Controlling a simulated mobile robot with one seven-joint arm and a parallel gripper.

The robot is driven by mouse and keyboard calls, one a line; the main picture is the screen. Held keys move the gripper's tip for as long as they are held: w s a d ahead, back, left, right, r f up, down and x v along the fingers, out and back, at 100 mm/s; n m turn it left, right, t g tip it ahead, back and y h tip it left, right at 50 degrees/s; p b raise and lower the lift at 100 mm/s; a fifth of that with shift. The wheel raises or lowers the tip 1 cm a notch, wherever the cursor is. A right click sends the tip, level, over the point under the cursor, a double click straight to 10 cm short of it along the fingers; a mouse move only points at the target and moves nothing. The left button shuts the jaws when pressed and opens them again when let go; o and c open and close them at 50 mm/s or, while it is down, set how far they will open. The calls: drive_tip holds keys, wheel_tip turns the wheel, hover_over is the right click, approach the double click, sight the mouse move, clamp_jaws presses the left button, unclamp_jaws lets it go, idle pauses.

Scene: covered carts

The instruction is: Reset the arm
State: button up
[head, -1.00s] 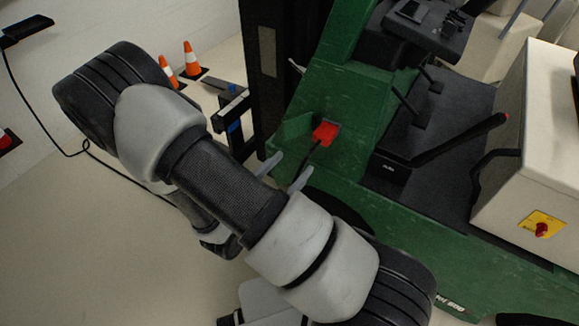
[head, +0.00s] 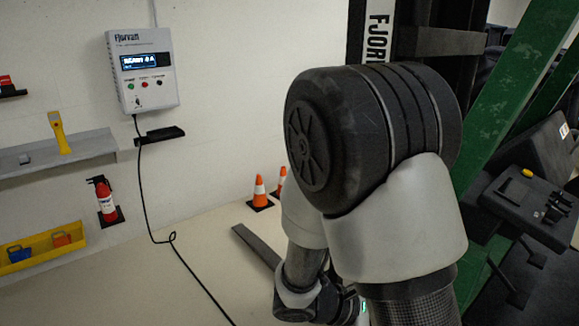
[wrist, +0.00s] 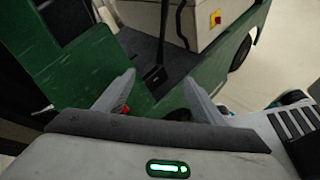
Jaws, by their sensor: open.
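My arm (head: 395,230) is bent in the right half of the head view, with its large dark joint uppermost and its lower links reaching down behind. The gripper's fingers are hidden in the head view. In the wrist view my gripper (wrist: 160,78) is open, its two grey fingers spread wide with nothing between them. Beyond the fingers is the green forklift (wrist: 75,65), with its dark floor and pale box. A small red part (wrist: 124,110) shows beside the left finger; whether they touch I cannot tell.
The forklift's control console (head: 530,200) and dark mast are close on the right. A wall charger (head: 143,70) hangs at the left, its black cable trailing to the floor. A shelf (head: 85,150), fire extinguisher (head: 106,200), yellow bin (head: 40,245) and orange cones (head: 260,192) stand along the wall. Floor at lower left is clear.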

drive_tip(key=s+a+r+m+t+y+p, duration=0.1)
drive_tip(key=s+a+r+m+y+p, duration=0.1)
drive_tip(key=r, duration=0.6)
drive_tip(key=s+a+r+m+t+y+p, duration=0.2)
drive_tip(key=s+a+r+m+y, duration=0.1)
drive_tip(key=r+m+y, duration=0.3)
drive_tip(key=s+a+r+m+t+y+p, duration=0.1)
drive_tip(key=a+r+m+y, duration=0.3)
drive_tip(key=r, duration=0.6)
drive_tip(key=shift+s+a+m+y+p, duration=0.3)
drive_tip(key=shift+s+m+y+p, duration=0.1)
drive_tip(key=shift+s+m+p, duration=0.35)
drive_tip(key=shift+w, duration=0.1)
